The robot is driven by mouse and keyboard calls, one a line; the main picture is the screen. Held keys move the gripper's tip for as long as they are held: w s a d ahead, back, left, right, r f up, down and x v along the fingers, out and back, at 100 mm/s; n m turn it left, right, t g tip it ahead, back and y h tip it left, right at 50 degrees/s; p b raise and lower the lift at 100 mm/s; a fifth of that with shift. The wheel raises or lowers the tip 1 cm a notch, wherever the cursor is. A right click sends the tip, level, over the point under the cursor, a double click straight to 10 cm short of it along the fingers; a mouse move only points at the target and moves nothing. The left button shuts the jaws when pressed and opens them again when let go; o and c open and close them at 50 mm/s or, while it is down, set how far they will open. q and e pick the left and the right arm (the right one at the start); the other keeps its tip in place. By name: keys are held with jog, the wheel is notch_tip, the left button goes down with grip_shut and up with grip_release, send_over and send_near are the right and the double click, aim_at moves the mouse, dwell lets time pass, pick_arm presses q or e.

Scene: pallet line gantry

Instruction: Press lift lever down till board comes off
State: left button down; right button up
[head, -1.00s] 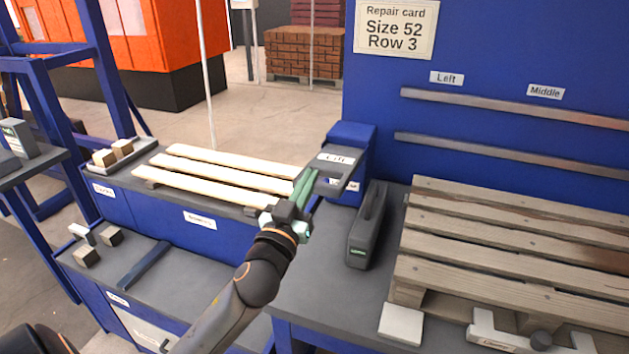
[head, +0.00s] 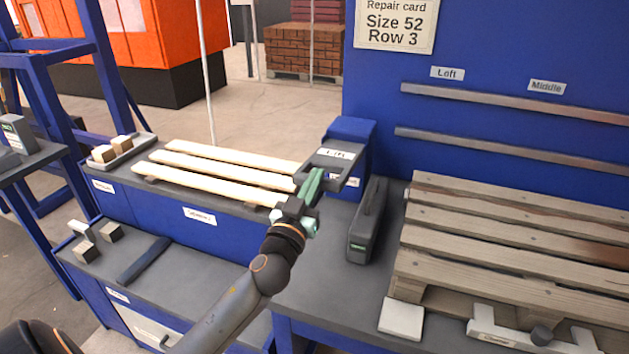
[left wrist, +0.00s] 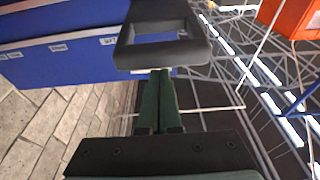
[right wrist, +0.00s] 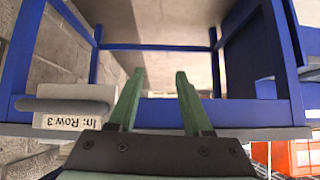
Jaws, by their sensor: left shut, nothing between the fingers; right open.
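The lift lever is a dark grey looped handle with a "Lift" label (head: 336,154), on a blue housing at the table's back left. My left gripper (head: 314,180) is shut and empty, with its green fingertips at the lever's near edge. In the left wrist view the lever (left wrist: 128,50) lies just past the shut fingertips (left wrist: 160,72); I cannot tell whether they touch. A weathered wooden pallet (head: 500,235) with several boards lies on the right. No board looks raised. My right gripper (right wrist: 157,85) is open and empty.
A dark grey case (head: 367,225) stands between lever and pallet. Three pale boards (head: 215,175) lie on the left bench. A white block (head: 401,318) sits by the pallet's front corner. A grey piece labelled "In: Row 3" (right wrist: 65,105) is near my right gripper.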

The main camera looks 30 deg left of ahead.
pick_arm(q)
notch_tip(320, 180, down, 10)
jog(key=t+b, duration=0.1)
jog(key=b, duration=1.3)
jog(key=shift+r+t, duration=0.15)
jog(key=shift+t, duration=0.15)
pick_arm(e)
notch_tip(320, 180, down, 8)
jog(key=w+a+t, duration=0.1)
jog(key=w+a, duration=0.1)
jog(key=shift+w+n+y, duration=0.3)
jog(key=shift+w+n, duration=0.1)
jog(key=shift+s+a, duration=0.1)
jog(key=shift+a, duration=0.1)
jog(key=shift+r, duration=0.1)
jog(key=shift+d, duration=0.1)
dwell(0.3)
dwell(0.7)
